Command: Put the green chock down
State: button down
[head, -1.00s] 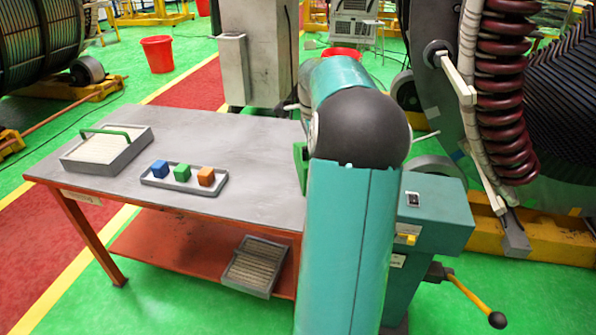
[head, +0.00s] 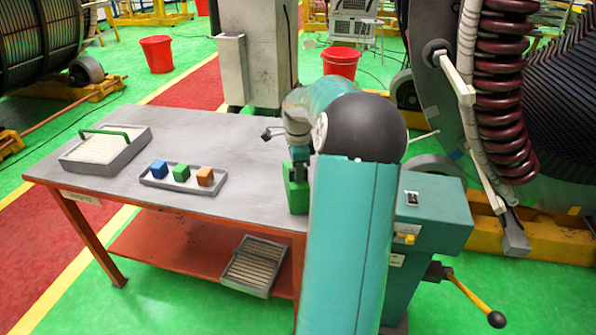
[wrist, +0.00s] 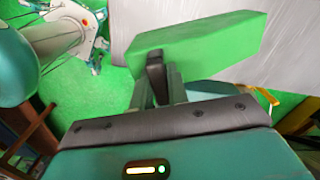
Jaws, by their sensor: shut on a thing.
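The green chock (head: 297,196) is a plain green block at the right end of the grey workbench (head: 240,185), partly hidden behind my arm in the head view. My gripper (head: 299,172) points down and is shut on the chock from above. In the wrist view the chock (wrist: 200,48) lies across the fingers of my gripper (wrist: 157,75), tilted in the picture. The grey bench top shows beyond it at right, and green floor at left. I cannot tell whether the chock's underside touches the bench.
A small tray (head: 150,181) with a blue, a green and an orange cube is left of the chock. A larger tray (head: 75,165) with a green handle stands farther left. The bench top between the small tray and the chock is clear. A teal control box (head: 440,215) is at right.

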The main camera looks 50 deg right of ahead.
jog(key=c, duration=1.4)
grip_release()
jog(key=shift+f, duration=0.1)
jog(key=shift+o, duration=0.2)
notch_tip(320, 180, up, 12)
jog(key=w+a+r+n+t+h, duration=0.15)
jog(key=a+n, duration=0.45)
jog(key=a, duration=0.6)
jog(key=w+a+r+n, duration=0.1)
jog(key=a+r+n, duration=0.3)
jog(key=a, duration=0.8)
jog(key=s+a+f+n+t, duration=0.2)
jog(key=s+a+f+n, duration=0.1)
jog(key=s+a+n, duration=0.3)
jog(key=s+a+f+n+t+y, duration=0.1)
jog(key=s+a+f+n+t, duration=0.1)
jog(key=s+a+n, duration=0.4)
jog(key=a+f+n, duration=0.1)
jog(key=a+n, duration=0.3)
jog(key=a, duration=0.4)
jog(key=shift+a+f+n, duration=0.15)
jog(key=shift+a+n, duration=0.15)
jog(key=shift+n, duration=0.1)
jog(key=shift+s+y, duration=0.15)
jog(key=shift+y, duration=0.1)
